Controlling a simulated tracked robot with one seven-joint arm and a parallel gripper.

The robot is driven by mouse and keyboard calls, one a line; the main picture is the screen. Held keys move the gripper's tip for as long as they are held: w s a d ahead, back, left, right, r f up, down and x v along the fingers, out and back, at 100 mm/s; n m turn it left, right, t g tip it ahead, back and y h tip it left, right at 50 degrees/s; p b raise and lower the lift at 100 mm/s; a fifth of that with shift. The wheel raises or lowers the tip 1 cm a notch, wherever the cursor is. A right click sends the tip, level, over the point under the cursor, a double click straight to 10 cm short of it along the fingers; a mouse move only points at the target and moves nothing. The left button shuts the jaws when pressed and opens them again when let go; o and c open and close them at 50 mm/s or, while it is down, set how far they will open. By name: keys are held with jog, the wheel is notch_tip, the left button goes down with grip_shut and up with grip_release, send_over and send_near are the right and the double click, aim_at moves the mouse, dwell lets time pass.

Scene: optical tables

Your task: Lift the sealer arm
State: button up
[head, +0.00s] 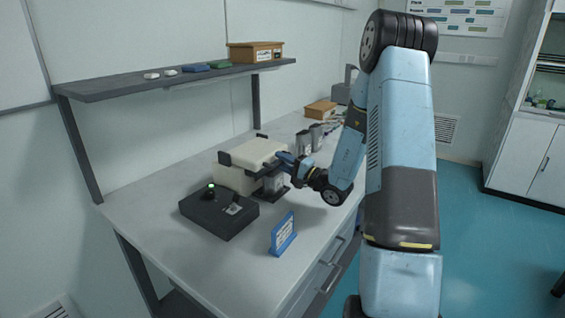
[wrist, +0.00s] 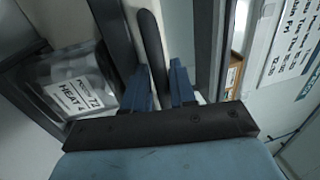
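The sealer (head: 240,172), a cream box with dark fittings, stands on the bench. The sealer arm (head: 256,150) appears to be its cream top piece, lying low over the body. My gripper (head: 284,160) is at the sealer's right front side. In the wrist view, its two blue fingers (wrist: 160,90) are apart. A dark rounded bar (wrist: 151,45), seemingly the arm's handle, lies ahead of and partly between them. I cannot tell whether the fingers touch it. A clear pouch (wrist: 72,75) with a white label lies left of the fingers.
A black box (head: 218,212) with a green light stands in front of the sealer. A small blue sign (head: 283,234) stands near the bench's front edge. Grey canisters (head: 310,138) stand behind my gripper. A shelf (head: 150,86) runs above the bench at the left.

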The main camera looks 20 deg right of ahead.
grip_shut()
jog(key=shift+d, duration=0.15)
